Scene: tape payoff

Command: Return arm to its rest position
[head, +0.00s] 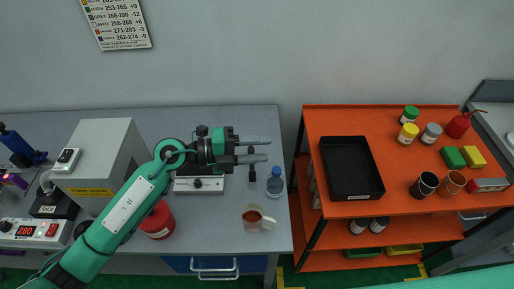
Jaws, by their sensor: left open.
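My left arm reaches in from the lower left, green with a white label. My left gripper (268,149) is open, with its two grey fingers apart, pointing right. A thin dark post (252,172) stands just below the fingers in the picture. A green strip at the lower right edge seems to be my right arm; its gripper is out of the picture.
An orange cart (404,142) at right holds a black tray (378,190), jars and cups. A gap separates bench and cart.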

